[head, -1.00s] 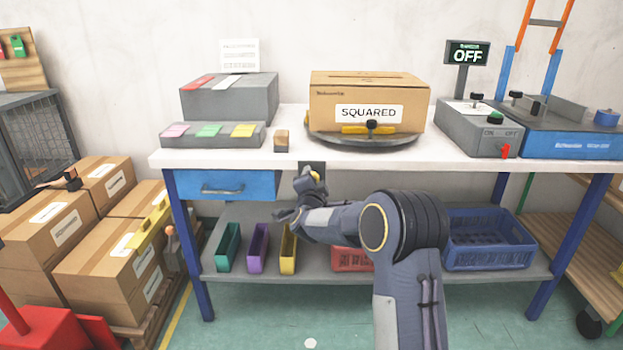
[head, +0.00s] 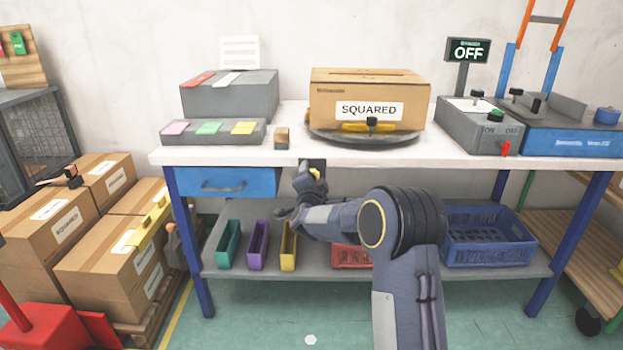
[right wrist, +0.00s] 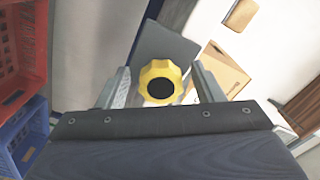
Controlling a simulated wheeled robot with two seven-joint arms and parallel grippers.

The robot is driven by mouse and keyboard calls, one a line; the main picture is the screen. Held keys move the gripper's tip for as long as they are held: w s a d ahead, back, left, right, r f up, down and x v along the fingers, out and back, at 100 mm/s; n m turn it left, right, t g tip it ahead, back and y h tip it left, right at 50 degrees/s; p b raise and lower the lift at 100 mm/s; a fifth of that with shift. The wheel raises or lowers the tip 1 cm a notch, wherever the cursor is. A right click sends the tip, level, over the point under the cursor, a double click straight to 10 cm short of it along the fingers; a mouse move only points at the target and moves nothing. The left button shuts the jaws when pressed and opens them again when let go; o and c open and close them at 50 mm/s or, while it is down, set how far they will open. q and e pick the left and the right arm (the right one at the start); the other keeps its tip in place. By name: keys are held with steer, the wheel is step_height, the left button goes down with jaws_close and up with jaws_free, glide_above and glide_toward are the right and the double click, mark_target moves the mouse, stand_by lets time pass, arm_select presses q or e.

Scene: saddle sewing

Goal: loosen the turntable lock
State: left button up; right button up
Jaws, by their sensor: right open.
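A yellow lobed knob with a black centre (right wrist: 160,82) sits in front of a dark plate (right wrist: 165,52) in the right wrist view. My right gripper (right wrist: 161,88) is open, one finger on each side of the knob, with visible gaps. In the head view my right gripper (head: 308,186) is just below the table's front edge, by a dark bracket (head: 312,164), and largely hides the knob. The round turntable (head: 330,139) stands on the table above, bearing a carton labelled SQUARED (head: 335,95). A yellow bar with a black knob (head: 371,124) is at the turntable's front.
The white table (head: 230,156) has a blue drawer (head: 225,183) left of my gripper. A shelf below holds narrow coloured bins (head: 257,246), a red crate (head: 350,256) and a blue crate (head: 490,237). A control box (head: 475,130) stands right, its display (head: 468,51) reading OFF.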

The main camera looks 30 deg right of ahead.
steer(key=v, duration=0.8)
steer(key=shift+p, duration=0.45)
steer(key=shift+w, duration=0.1)
